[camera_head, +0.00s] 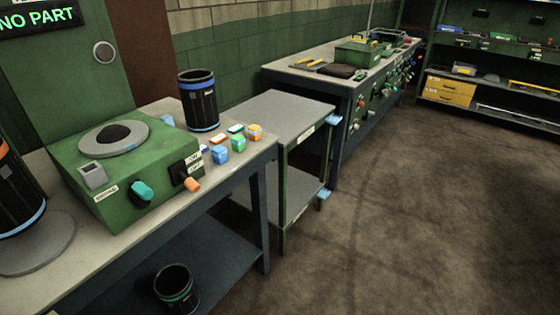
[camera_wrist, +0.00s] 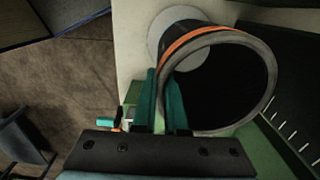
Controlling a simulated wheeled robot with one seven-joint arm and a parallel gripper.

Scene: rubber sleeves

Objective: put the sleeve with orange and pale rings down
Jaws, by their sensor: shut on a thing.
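The black sleeve with an orange ring and a pale blue ring (camera_head: 16,192) is upright at the left edge of the head view, partly cut off. It is over a round grey disc (camera_head: 42,258) on the bench; I cannot tell whether its bottom touches the disc. In the wrist view the sleeve (camera_wrist: 205,34) shows its open mouth and orange ring. My gripper (camera_wrist: 162,88) has its teal fingers shut on the sleeve's wall. My gripper is not visible in the head view.
A green machine (camera_head: 125,190) with knobs stands beside the disc. A black sleeve with blue rings (camera_head: 198,100) and several small coloured blocks (camera_head: 220,153) are farther along the bench. A black sleeve with teal rings (camera_head: 175,288) is on the lower shelf. The floor at right is clear.

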